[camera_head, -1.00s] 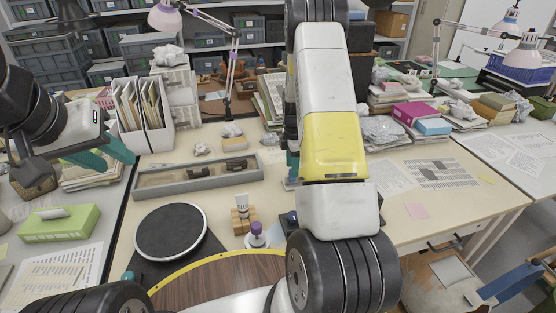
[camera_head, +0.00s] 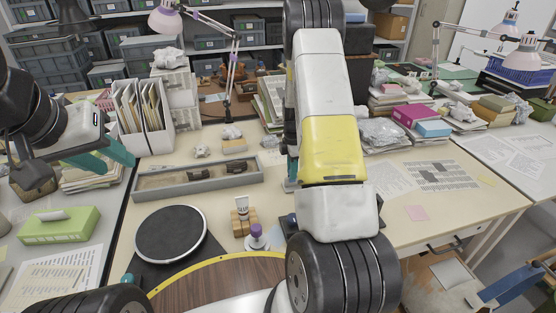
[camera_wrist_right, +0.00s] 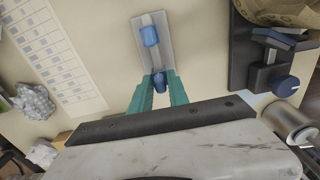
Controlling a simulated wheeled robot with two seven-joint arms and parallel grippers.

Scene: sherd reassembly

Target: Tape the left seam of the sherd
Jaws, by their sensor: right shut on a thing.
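Brown sherd pieces (camera_head: 235,167) lie in a long grey tray (camera_head: 190,187) on the table in the head view; their seam is too small to make out. My right gripper (camera_wrist_right: 161,84) has its teal fingers shut on a small blue piece (camera_wrist_right: 160,80), which looks like tape, at the near end of a grey plate (camera_wrist_right: 140,52). A second blue piece (camera_wrist_right: 150,36) sits further along that plate. In the head view my right arm mostly hides this gripper. My left gripper (camera_head: 105,160) is at the left, its teal fingers apart and empty, over the table's left part.
A round dark turntable (camera_head: 170,233) stands in front of the tray. A purple-capped bottle (camera_head: 256,238) and a small wooden block (camera_head: 240,222) stand right of it. In the right wrist view a dark device with a blue knob (camera_wrist_right: 286,86) is close to my right gripper.

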